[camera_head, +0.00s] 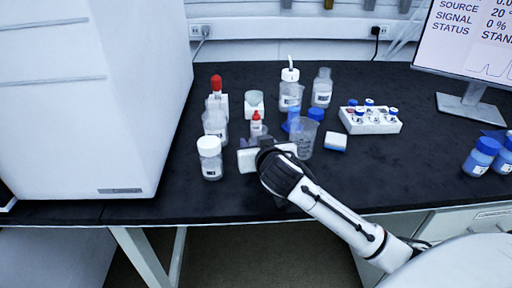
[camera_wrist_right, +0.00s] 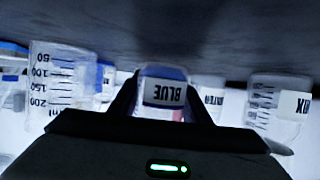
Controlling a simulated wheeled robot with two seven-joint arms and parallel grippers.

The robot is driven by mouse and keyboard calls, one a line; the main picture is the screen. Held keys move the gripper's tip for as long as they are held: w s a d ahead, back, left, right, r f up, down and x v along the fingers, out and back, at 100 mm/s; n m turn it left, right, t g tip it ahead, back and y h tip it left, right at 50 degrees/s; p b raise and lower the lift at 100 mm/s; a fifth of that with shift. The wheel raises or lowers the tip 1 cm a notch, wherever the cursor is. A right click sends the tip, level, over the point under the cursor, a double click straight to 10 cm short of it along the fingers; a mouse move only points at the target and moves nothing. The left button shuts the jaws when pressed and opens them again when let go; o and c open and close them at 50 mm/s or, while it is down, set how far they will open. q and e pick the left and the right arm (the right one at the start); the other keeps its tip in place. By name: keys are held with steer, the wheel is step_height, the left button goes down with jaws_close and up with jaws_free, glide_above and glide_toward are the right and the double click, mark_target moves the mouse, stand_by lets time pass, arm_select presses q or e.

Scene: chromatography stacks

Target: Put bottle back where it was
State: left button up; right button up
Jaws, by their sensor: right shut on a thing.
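My right gripper (camera_head: 258,140) is shut on a small bottle (camera_head: 256,124) with a red cap, among the glassware in the head view. In the right wrist view, which is upside down, the held bottle (camera_wrist_right: 163,92) sits between the two fingers of my right gripper (camera_wrist_right: 160,100). Its label reads BLUE. The fingers and wrist hide its lower part in the head view, so I cannot tell whether it touches the black bench top. My left gripper is not in view.
A clear beaker (camera_head: 303,138) stands close right of the gripper, and a white-capped bottle (camera_head: 209,158) stands to its left. More bottles (camera_head: 290,92) stand behind. A white vial rack (camera_head: 370,121) is farther right. The bench front right (camera_head: 400,175) is clear.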

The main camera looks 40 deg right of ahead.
steer(key=shift+f, duration=0.15)
steer(key=shift+f, duration=0.15)
steer(key=o, duration=1.2)
steer(key=shift+r, duration=0.2)
steer(key=p+v, duration=0.1)
steer(key=v, duration=1.1)
steer(key=shift+r+p, duration=0.1)
steer(key=shift+p, duration=0.25)
